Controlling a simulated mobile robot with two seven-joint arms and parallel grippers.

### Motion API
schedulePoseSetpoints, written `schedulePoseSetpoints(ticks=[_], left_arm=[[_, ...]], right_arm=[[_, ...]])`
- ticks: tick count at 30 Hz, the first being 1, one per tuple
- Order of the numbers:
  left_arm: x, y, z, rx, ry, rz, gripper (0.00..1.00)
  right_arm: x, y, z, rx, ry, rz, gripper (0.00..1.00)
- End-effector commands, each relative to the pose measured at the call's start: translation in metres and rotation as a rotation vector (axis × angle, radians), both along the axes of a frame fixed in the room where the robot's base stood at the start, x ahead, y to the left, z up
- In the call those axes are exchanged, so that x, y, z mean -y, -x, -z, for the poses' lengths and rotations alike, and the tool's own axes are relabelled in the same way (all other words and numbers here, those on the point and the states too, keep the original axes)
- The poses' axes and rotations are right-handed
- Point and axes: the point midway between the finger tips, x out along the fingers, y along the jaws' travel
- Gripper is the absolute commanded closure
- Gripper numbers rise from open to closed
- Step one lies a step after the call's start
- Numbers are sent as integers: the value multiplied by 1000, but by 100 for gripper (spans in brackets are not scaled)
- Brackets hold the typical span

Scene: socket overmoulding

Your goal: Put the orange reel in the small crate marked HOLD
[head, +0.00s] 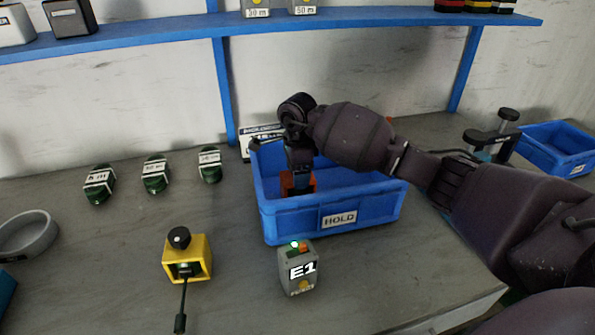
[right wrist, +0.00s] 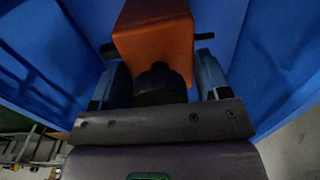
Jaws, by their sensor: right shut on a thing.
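The small blue crate marked HOLD (head: 375,212) stands on the bench in the middle of the head view, its white label facing me. My right gripper (head: 303,176) reaches down into its left part. It is shut on the orange reel (head: 287,184), which shows only partly in the head view, inside the crate walls. In the right wrist view the orange reel (right wrist: 155,40) sits between the two fingers, with blue crate walls around it. I cannot tell whether the reel touches the crate floor. My left gripper is not in view.
A grey E1 box (head: 299,272) stands close in front of the crate. A yellow block with a black knob (head: 187,258) is to its left. Several green reels (head: 155,175) lie at the left. Another blue crate (head: 560,145) is at the right. A blue shelf (head: 330,20) runs above.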

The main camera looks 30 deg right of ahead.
Motion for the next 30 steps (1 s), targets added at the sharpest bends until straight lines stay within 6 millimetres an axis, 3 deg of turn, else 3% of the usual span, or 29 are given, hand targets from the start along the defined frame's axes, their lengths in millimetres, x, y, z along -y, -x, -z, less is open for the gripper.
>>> schedulePoseSetpoints(ticks=[3,4,9,20,30], left_arm=[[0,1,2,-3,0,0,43],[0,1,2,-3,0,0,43],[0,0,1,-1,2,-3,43],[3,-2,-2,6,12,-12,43],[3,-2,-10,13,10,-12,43]], right_arm=[[0,0,3,0,1,0,84],[0,0,4,-1,1,0,29],[0,0,3,0,0,0,5],[0,0,-4,1,-1,0,5],[1,-1,-62,6,2,-1,5]])
